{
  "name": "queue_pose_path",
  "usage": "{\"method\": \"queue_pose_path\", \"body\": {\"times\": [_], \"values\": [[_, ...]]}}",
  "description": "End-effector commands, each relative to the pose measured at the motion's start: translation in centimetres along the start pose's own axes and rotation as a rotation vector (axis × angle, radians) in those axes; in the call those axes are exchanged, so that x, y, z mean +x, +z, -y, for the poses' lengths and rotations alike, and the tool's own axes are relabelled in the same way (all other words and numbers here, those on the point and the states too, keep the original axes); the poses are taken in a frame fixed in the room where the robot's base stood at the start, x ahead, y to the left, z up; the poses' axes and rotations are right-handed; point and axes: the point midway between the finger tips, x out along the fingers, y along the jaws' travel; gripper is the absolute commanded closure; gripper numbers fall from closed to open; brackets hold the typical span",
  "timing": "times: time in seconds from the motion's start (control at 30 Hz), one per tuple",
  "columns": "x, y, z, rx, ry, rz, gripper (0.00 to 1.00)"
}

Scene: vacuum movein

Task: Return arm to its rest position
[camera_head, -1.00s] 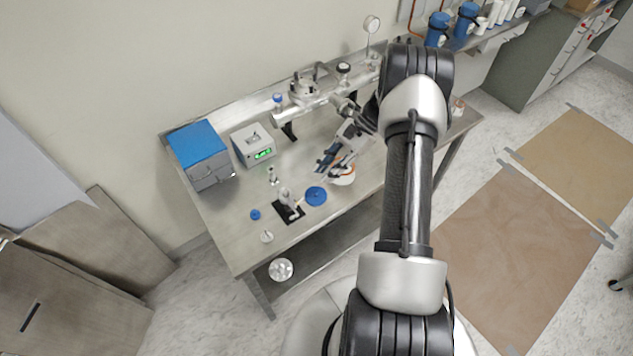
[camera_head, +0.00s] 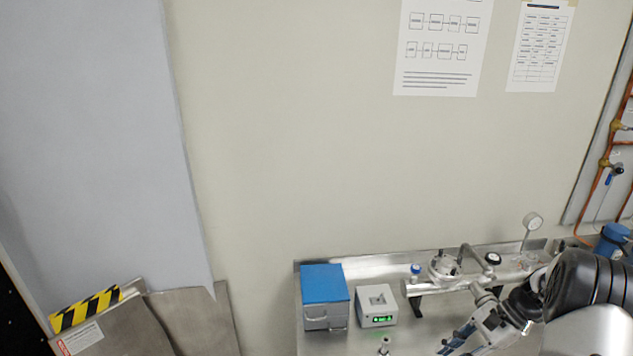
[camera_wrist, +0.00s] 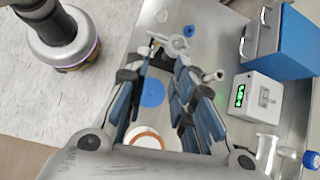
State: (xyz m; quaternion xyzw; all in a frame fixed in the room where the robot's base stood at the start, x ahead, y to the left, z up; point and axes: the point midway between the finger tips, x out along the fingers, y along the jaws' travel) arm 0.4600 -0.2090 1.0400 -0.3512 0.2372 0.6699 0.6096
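My gripper shows in the wrist view (camera_wrist: 160,64), its two blue-padded fingers apart with a clear gap and nothing between them. It is above the steel bench. In the head view, my arm reaches in from the lower right, and the gripper's blue-padded fingers (camera_head: 458,338) are low over the bench, partly cut off by the frame. In the wrist view, a blue disc (camera_wrist: 152,92) and a white round container with an orange rim (camera_wrist: 146,137) lie below the gripper, seen between the fingers.
A blue-topped box (camera_head: 324,283) and a white device with a green display (camera_head: 376,304) stand on the bench.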

Motion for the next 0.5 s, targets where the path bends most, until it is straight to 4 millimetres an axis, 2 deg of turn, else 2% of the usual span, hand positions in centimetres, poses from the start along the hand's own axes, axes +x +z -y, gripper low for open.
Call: {"method": "queue_pose_path", "body": {"times": [0.03,0.23,0.37,0.5], "values": [[-0.9,2.3,0.7,-0.063,0.019,-0.04,0.77],[-3.1,11.0,0.9,-0.311,0.104,-0.198,0.77],[-3.8,16.4,-0.2,-0.478,0.151,-0.297,0.77],[-4.0,21.5,-2.3,-0.661,0.197,-0.401,0.77]]}}
